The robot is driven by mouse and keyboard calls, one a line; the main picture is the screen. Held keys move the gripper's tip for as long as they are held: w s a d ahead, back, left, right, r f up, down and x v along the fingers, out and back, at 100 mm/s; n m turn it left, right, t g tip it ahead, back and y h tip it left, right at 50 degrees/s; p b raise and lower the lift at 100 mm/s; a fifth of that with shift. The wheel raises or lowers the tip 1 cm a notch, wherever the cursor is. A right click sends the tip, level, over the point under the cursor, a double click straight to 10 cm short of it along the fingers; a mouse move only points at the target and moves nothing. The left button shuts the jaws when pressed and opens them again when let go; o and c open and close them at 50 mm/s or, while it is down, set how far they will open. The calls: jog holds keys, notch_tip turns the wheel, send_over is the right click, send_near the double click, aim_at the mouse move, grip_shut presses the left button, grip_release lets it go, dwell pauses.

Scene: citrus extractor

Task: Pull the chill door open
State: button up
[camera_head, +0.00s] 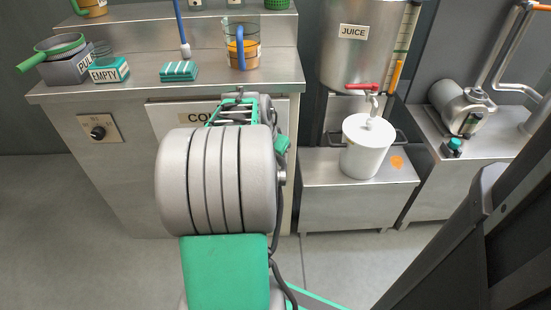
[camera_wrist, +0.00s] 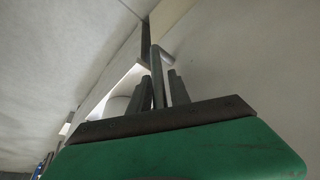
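The chill door is most likely the steel panel (camera_head: 168,113) in the counter front, with a label (camera_head: 193,118) of which only "CO" shows. My arm hides much of this panel, and it looks closed. My gripper (camera_wrist: 161,80) shows in the wrist view as dark fingers beyond a green palm. A slim grey bar (camera_wrist: 156,62), perhaps the door's handle, rises between the fingers beside a pale surface. I cannot tell whether the fingers touch it or are closed on it. In the head view the fingertips are hidden behind my arm.
The steel counter top (camera_head: 130,90) carries a glass jug (camera_head: 236,50), a green-striped block (camera_head: 179,71) and a box marked EMPTY (camera_head: 108,72). A knob (camera_head: 98,132) sits left of the panel. A white pot (camera_head: 366,148) stands under the JUICE tank (camera_head: 352,50). Floor at left is clear.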

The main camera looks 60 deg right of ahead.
jog(key=shift+c, duration=0.5)
grip_shut()
dwell(0.8)
